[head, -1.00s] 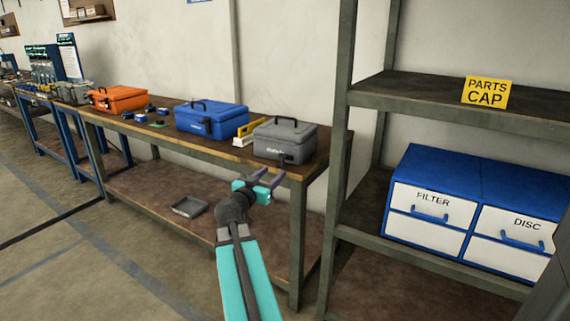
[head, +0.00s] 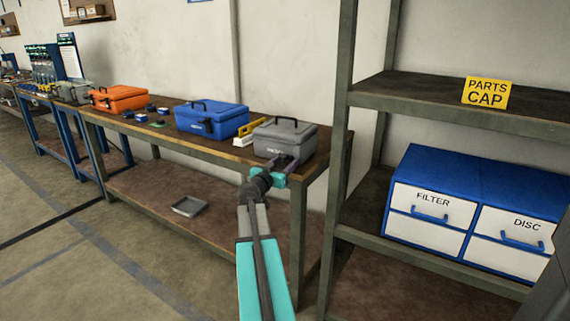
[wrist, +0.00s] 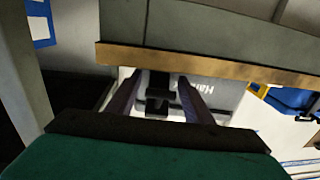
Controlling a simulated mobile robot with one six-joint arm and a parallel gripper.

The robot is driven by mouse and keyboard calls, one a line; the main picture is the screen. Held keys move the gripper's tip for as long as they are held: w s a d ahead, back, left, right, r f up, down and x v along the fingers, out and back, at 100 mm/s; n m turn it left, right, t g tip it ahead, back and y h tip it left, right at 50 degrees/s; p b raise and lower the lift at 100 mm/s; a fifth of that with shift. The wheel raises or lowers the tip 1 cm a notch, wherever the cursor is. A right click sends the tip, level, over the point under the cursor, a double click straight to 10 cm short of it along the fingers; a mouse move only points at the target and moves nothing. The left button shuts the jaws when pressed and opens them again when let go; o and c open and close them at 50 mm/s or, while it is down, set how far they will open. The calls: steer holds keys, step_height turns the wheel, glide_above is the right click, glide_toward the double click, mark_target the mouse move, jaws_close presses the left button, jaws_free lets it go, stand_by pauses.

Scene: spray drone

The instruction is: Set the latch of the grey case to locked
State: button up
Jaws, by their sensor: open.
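The grey case (head: 285,137) sits on the workbench near its right end, lid closed, with a dark handle on top. My gripper (head: 284,163) is at the case's front face, around where the latch sits, and covers it in the head view. In the wrist view my gripper (wrist: 158,92) is open, with one finger on each side of the black latch (wrist: 159,92). The front of the grey case (wrist: 222,98) shows behind the fingers, with upside-down lettering. I cannot tell whether the fingers touch the latch, or which setting it is in.
The workbench (head: 222,149) carries a yellow-and-white item (head: 249,130), a blue case (head: 212,119) and an orange case (head: 119,98) left of the grey case. A grey tray (head: 188,206) lies on its lower shelf. A shelf rack with blue drawers (head: 475,210) stands at the right.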

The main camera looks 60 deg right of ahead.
steer(key=shift+d, duration=0.35)
